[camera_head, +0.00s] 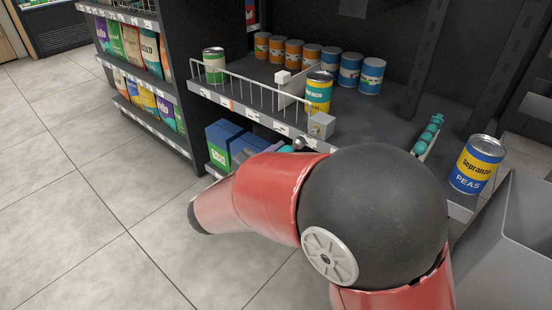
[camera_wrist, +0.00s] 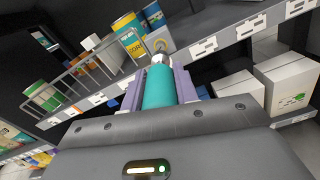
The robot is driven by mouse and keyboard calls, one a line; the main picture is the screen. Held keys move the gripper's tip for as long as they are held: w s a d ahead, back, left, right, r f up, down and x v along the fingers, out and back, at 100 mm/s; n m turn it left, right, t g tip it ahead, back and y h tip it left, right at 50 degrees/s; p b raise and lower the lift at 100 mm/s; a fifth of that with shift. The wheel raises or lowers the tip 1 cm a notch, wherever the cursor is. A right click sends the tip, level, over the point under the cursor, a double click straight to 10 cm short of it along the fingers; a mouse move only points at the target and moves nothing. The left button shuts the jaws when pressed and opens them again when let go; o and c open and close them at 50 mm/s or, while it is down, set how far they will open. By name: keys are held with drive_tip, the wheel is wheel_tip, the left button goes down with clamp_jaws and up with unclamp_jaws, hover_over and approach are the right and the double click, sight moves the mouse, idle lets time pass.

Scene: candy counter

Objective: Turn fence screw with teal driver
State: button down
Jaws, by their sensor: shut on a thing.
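The teal driver (camera_wrist: 159,88) is held between the two pale purple fingers of my gripper (camera_wrist: 160,92), its metal end pointing away toward the shelf edge. In the head view a bit of the teal driver (camera_head: 286,149) and its silver end show beyond my arm, just below left of the grey block (camera_head: 321,125) at the fence's right end. The white wire fence (camera_head: 252,94) runs along the shelf's front edge. Whether the driver touches the screw I cannot tell.
A yellow-labelled can (camera_head: 318,93) stands close behind the block, and a green-labelled can (camera_head: 214,66) at the fence's left end. Several cans line the back. A teal ribbed object (camera_head: 428,134) and a peas can (camera_head: 477,164) are at right. Blue boxes (camera_head: 226,144) sit below.

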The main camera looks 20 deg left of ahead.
sight(294, 145)
drive_tip(key=shift+x, duration=2.25)
drive_tip(key=r+n+p, duration=0.1)
drive_tip(key=p, duration=0.3)
drive_tip(key=shift+n, duration=0.3)
drive_tip(key=n+p, duration=0.3)
drive_tip(key=p, duration=0.1)
drive_tip(key=shift+f+p, duration=0.1)
drive_tip(key=shift+p, duration=0.3)
drive_tip(key=shift+f+n+p, duration=0.15)
drive_tip(key=shift+n+p, duration=0.2)
drive_tip(key=shift+n, duration=0.05)
drive_tip(key=shift+f, duration=0.25)
